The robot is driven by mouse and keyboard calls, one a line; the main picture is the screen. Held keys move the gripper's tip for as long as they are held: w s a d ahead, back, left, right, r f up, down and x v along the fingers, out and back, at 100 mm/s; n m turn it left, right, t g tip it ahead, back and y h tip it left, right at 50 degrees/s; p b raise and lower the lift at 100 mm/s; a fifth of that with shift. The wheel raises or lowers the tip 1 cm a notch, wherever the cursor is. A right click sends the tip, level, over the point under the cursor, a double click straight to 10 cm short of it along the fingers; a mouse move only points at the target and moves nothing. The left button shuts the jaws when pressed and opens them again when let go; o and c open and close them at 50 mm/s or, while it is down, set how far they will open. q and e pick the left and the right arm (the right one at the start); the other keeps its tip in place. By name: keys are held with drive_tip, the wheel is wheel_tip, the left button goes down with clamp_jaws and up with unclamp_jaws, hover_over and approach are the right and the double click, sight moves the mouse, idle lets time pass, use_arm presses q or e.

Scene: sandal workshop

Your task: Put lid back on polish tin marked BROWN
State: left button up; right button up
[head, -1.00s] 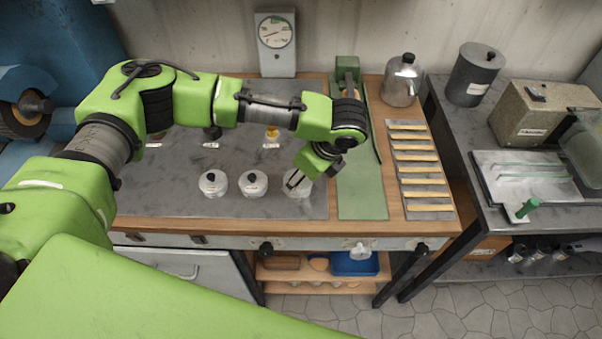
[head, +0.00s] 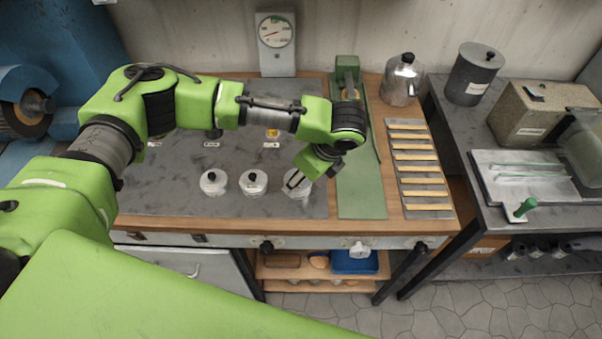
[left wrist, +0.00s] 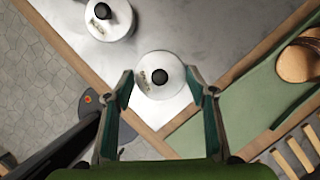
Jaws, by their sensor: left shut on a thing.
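Three pale round lids with black knobs stand in a row near the front of the worktop: a left lid (head: 214,182), a middle lid (head: 253,182) and a right lid (head: 296,191). My left gripper (head: 299,179) is shut on the right lid, partly covering it; in the left wrist view its fingers (left wrist: 160,88) flank the lid (left wrist: 160,76). Whether the lid is lifted is unclear. Behind the row, an amber-topped tin (head: 272,133) and a dark tin (head: 213,133) show beside small white labels, too small to read. My arm hides part of that area. My right gripper is not in view.
A green mat (head: 362,190) lies right of the lids, with a rack of strips (head: 424,170) beyond it. A metal pot (head: 402,82) stands at the back right. The grey worktop sheet (head: 165,195) is clear left of the lids.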

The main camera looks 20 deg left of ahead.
use_arm(q)
drive_tip(key=shift+p, duration=0.5)
idle(0.4)
idle(0.3)
drive_tip(key=o, duration=1)
drive_tip(key=o, duration=0.4)
drive_tip(key=shift+o, duration=0.2)
drive_tip(key=shift+r+p, duration=3.55)
drive_tip(key=shift+p, duration=0.45)
